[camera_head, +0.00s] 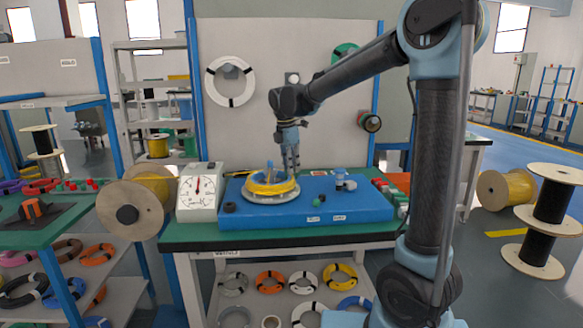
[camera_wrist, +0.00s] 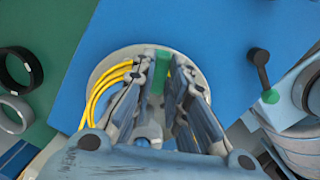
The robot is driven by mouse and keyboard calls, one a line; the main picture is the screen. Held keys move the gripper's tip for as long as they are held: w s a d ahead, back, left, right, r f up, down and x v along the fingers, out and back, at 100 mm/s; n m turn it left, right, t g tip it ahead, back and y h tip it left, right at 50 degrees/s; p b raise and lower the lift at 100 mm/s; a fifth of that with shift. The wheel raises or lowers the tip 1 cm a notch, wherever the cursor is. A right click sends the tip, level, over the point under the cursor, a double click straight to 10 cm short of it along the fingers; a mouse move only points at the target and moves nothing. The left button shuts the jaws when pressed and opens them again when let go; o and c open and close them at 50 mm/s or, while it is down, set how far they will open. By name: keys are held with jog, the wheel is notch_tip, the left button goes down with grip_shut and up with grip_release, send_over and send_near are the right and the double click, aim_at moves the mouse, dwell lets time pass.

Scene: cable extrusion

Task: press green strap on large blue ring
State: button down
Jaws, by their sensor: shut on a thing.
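My gripper (camera_head: 291,168) points down over the yellow coil (camera_head: 270,184), which lies on a pale round disc (camera_head: 262,197) on the blue board. In the wrist view my gripper (camera_wrist: 160,80) is shut on a green strap (camera_wrist: 160,72) above the pale disc. The yellow coil also shows there, left of the fingers (camera_wrist: 101,93). I cannot tell whether the strap touches the coil. The head view shows a blue ring (camera_head: 355,303) on the lower shelf, partly cut off; I cannot tell whether it is the large blue ring.
The blue board (camera_head: 345,205) lies on a green-topped table (camera_head: 190,238). A white dial gauge (camera_head: 199,192) and a yellow spool (camera_head: 137,200) stand at the left. A black knob (camera_head: 229,207) sits on the board's front left. Small fittings (camera_head: 345,183) stand on the board's right.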

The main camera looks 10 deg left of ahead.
jog(key=c, duration=1.5)
grip_release()
jog(key=shift+r, duration=0.1)
jog(key=shift+r, duration=3.9)
